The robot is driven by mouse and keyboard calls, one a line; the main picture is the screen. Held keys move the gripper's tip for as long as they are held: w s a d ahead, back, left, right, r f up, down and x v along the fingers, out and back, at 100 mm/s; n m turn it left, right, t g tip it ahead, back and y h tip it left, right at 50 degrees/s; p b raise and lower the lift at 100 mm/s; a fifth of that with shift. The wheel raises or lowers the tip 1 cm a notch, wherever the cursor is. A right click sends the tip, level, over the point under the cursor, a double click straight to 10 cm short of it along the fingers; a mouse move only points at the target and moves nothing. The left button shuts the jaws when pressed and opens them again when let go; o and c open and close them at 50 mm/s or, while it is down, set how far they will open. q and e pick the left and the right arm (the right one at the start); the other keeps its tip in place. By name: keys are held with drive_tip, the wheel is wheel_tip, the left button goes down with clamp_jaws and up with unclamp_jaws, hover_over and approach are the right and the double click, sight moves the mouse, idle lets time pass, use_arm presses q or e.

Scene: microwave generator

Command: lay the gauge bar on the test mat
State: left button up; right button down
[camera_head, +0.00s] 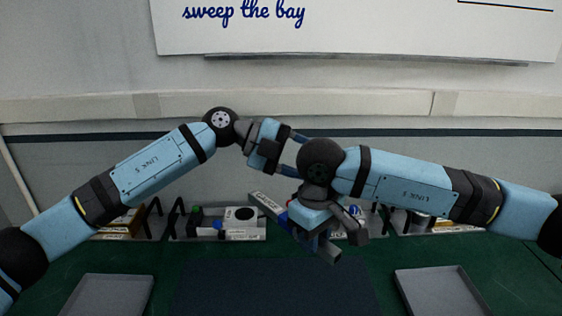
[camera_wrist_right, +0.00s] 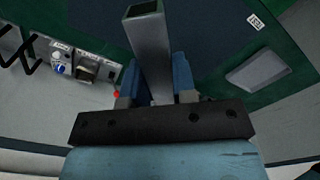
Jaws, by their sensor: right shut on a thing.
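The gauge bar is a grey square-section metal bar. In the right wrist view the gauge bar (camera_wrist_right: 148,42) stands between the two blue fingers of my right gripper (camera_wrist_right: 156,82), which is shut on it. In the head view my right gripper (camera_head: 322,238) points down, with the end of the bar (camera_head: 333,254) showing below it, above the table. The test mat (camera_head: 265,290) is the dark blue rectangle at the front middle of the table. My left gripper (camera_head: 287,150) is raised, partly hidden behind my right arm; its opening cannot be made out.
Grey trays lie left (camera_head: 108,295) and right (camera_head: 442,291) of the mat on the green table. A white instrument box (camera_head: 241,217) and racks with small items line the back. The mat looks clear of objects where it shows. My two arms overlap in the head view.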

sight(281, 209)
drive_tip(key=shift+a, duration=0.15)
drive_tip(key=shift+d, duration=0.2)
drive_tip(key=shift+a, duration=0.1)
use_arm(q)
drive_tip(key=a+f+n+y, duration=0.1)
drive_tip(key=f+n+y, duration=0.1)
drive_tip(key=f+y, duration=0.2)
drive_tip(key=a+f+n+t+y, duration=0.1)
drive_tip(key=f+y, duration=0.3)
drive_tip(key=y, duration=0.1)
drive_tip(key=a+f+n+t+y, duration=0.1)
drive_tip(key=a+f+n+y, duration=0.1)
drive_tip(key=f+y, duration=0.2)
drive_tip(key=shift+s+f+n+y, duration=0.3)
drive_tip(key=shift+y, duration=0.1)
